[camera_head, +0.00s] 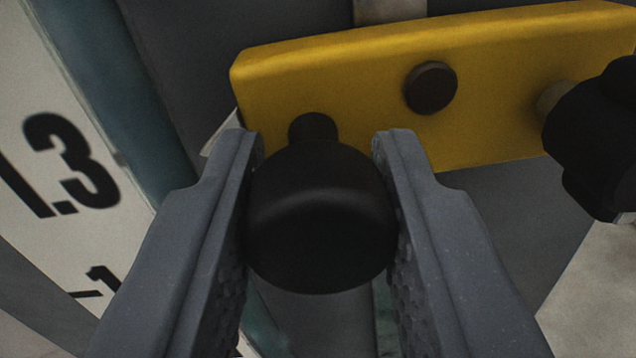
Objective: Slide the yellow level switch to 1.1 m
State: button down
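The yellow level switch (340,75) is a flat bar, slightly tilted, across the top of the view. A round black knob (320,220) on a short stem sticks out from its left part towards me. My gripper (318,150) has one grey finger on each side of this knob. Both finger pads appear to touch it, so the gripper looks shut on the knob. The white level scale (70,170) is at the left, with a black "1.3" beside the left end of the switch. A lower mark starting with "1" is partly cut off, so I cannot read it fully.
A second black knob (600,140), lobed, is on the right end of the switch. A dark round bolt head (430,88) sits between the knobs. A teal strip (150,95) runs along the scale edge. A dark grey surface lies behind the switch.

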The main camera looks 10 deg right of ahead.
notch_tip(320, 180, down, 22)
jog(key=b, duration=0.8)
jog(key=shift+r+b, duration=0.25)
jog(key=shift+b, duration=0.1)
jog(key=c, duration=1.1)
grip_release()
jog(key=shift+c, duration=0.2)
jog(key=b+v, duration=0.8)
jog(key=v, duration=0.5)
jog(key=shift+s+a, duration=0.15)
jog(key=shift+s, duration=0.15)
